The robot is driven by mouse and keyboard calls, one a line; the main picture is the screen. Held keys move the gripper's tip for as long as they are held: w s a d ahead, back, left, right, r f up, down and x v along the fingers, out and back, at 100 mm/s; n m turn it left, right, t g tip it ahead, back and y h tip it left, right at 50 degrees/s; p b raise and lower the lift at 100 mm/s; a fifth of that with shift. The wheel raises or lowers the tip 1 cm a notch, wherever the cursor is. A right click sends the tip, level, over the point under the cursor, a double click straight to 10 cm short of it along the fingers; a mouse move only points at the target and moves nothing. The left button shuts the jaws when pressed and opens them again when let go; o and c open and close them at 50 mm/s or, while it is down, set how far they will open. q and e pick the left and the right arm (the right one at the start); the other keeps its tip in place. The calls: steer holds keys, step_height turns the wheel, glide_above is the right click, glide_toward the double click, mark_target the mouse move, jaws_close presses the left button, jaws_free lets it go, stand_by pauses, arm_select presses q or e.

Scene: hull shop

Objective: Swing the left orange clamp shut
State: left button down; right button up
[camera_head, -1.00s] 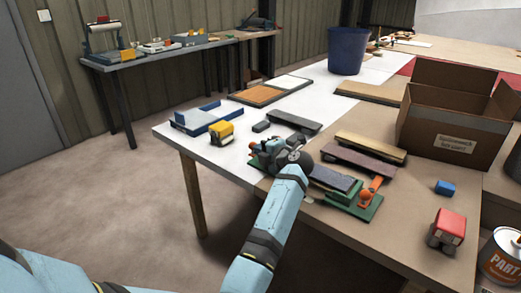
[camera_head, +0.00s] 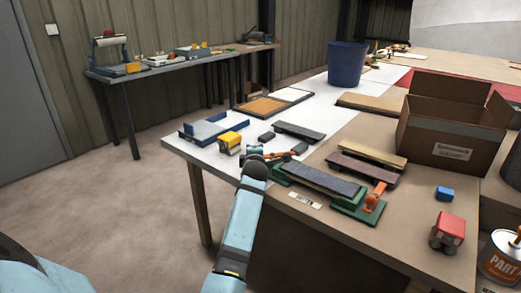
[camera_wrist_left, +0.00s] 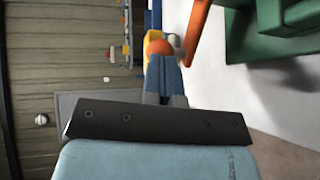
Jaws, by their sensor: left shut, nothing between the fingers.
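The left orange clamp (camera_head: 281,156) is at the far left end of the green fixture (camera_head: 346,207), its orange arm lying low with a dark round part near its right end. I cannot tell whether it presses on the dark plank (camera_head: 325,181) in the fixture. The right orange clamp (camera_head: 374,197) stands at the other end. My left gripper (camera_head: 252,152) is shut and empty, just left of the left clamp. In the left wrist view its blue fingers (camera_wrist_left: 163,72) show beside an orange bar (camera_wrist_left: 196,30) and green fixture part (camera_wrist_left: 275,45). My right gripper is out of view.
A yellow block-like toy (camera_head: 230,142) and a blue tray (camera_head: 212,130) lie left of the gripper near the table edge. More planks (camera_head: 362,168) lie behind the fixture. A cardboard box (camera_head: 452,130) and red toy truck (camera_head: 447,232) are at right.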

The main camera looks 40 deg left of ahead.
arm_select(q)
steer(key=a+m+t+h+p, duration=0.1)
steer(key=m+h+p, duration=0.1)
steer(key=h, duration=0.1)
steer(key=w+a+m+t+h+p, duration=0.1)
steer(key=a+m+t+h+p, duration=0.1)
steer(key=m+h+p, duration=0.1)
steer(key=shift+w+a+r+p, duration=0.1)
steer(key=shift+a+r+p, duration=0.1)
steer(key=shift+p, duration=0.15)
steer(key=shift+w+a+f+m+h, duration=0.1)
steer(key=shift+w+a+m+h, duration=0.15)
steer(key=shift+m+h, duration=0.3)
steer(key=shift+w+h+p, duration=0.15)
steer(key=shift+h+p, duration=0.15)
steer(key=shift+h, duration=0.05)
steer(key=shift+w+a, duration=0.4)
steer(key=shift+w, duration=0.1)
steer(key=shift+w+a+p, duration=0.35)
steer(key=shift+w+p, duration=0.15)
steer(key=shift+w, duration=0.05)
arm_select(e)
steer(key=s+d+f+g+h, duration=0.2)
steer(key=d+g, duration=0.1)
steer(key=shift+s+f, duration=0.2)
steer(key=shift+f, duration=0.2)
